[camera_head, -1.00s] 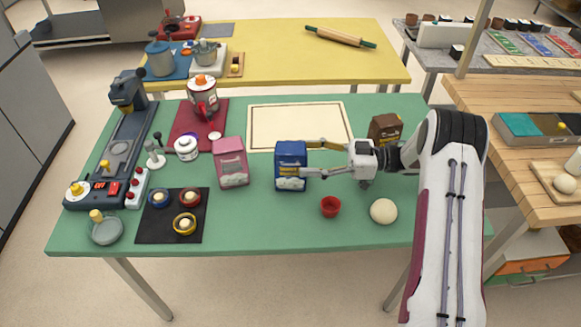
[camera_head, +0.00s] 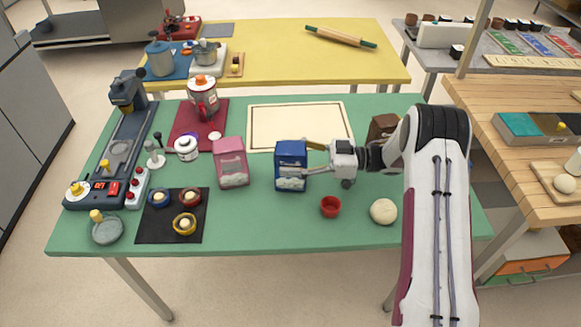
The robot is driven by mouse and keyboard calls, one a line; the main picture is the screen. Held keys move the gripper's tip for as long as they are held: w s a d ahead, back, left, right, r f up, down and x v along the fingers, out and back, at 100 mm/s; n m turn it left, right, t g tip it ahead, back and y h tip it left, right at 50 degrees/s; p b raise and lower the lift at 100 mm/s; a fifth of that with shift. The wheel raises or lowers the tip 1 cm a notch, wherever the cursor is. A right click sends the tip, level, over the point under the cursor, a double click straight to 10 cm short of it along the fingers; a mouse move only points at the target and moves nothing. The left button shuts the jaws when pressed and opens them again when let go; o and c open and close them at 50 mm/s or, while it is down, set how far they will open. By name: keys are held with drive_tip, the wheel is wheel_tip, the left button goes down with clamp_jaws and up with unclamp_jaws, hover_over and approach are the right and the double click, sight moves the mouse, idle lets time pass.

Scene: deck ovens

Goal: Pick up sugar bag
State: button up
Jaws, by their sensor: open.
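Three bags stand upright on the green table: a blue bag (camera_head: 290,157) near the middle, a pink bag (camera_head: 230,160) to its left and a brown bag (camera_head: 383,128) at the right, partly hidden by my arm. I cannot read which one is labelled sugar. My gripper (camera_head: 297,160) is open and reaches in from the right around the blue bag. One finger lies across its front face; the other passes at its back right, its tip hidden. I cannot tell if the fingers touch the bag.
A red cup (camera_head: 330,206) and a pale dough ball (camera_head: 383,211) stand in front of my gripper. A cream board (camera_head: 340,115) lies behind the blue bag. A black mat (camera_head: 152,232) with several rings lies at the left front.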

clamp_jaws()
drive_tip(key=shift+r, duration=0.1)
drive_tip(key=shift+r, duration=0.15)
drive_tip(key=shift+r, duration=4.85)
